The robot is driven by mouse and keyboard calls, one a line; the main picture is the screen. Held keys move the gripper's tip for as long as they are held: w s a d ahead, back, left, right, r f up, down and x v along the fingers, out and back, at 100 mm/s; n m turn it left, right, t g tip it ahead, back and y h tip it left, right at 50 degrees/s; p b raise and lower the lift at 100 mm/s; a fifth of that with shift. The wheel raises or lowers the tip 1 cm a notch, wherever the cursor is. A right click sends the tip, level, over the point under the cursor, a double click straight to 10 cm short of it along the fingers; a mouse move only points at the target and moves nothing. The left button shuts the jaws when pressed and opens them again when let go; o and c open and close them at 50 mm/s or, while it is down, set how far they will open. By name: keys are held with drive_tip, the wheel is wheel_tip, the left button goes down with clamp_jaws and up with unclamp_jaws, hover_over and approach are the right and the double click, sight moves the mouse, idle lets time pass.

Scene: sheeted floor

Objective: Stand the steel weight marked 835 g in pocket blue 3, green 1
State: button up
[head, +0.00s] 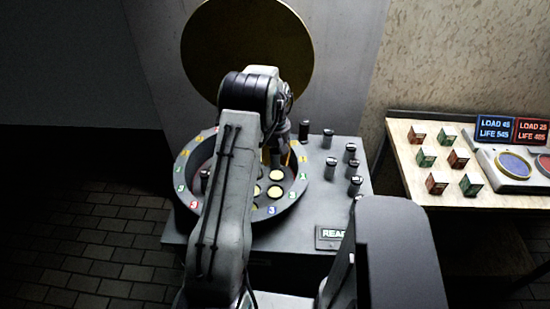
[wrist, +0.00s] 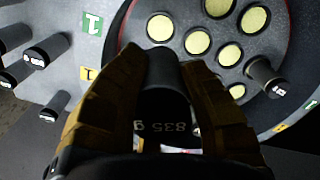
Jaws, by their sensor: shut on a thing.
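My gripper (wrist: 165,75) is shut on a dark steel weight (wrist: 165,105), whose "835 g" marking reads upside down in the wrist view. The weight is between both jaws, over the rim side of the round dial. In the head view my gripper (head: 277,155) hangs over the far right part of the dial (head: 298,192), and my arm hides much of it. The dial has several round yellow pockets (wrist: 198,41). A blue 3 label (head: 271,211) is on the near rim. A green 1 label (wrist: 92,22) shows in the wrist view.
Another weight (wrist: 266,76) stands in the dial, at right in the wrist view. Several dark weights (head: 350,152) stand on the grey table right of the dial. A side bench (head: 405,135) holds small boxes (head: 438,184) and round pads. A large gold disc (head: 245,45) rises behind.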

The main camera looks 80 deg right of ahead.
drive_tip(key=shift+b, duration=0.45)
drive_tip(key=b, duration=1.1)
hover_over(275, 192)
wheel_tip(275, 192, down, 12)
drive_tip(key=shift+f, duration=0.1)
drive_tip(key=shift+f, duration=0.6)
idle(1.2)
drive_tip(key=o, duration=0.9)
drive_tip(key=shift+c, duration=0.2)
drive_tip(key=o, duration=0.4)
drive_tip(key=shift+c, duration=0.2)
drive_tip(key=shift+a+f, duration=0.1)
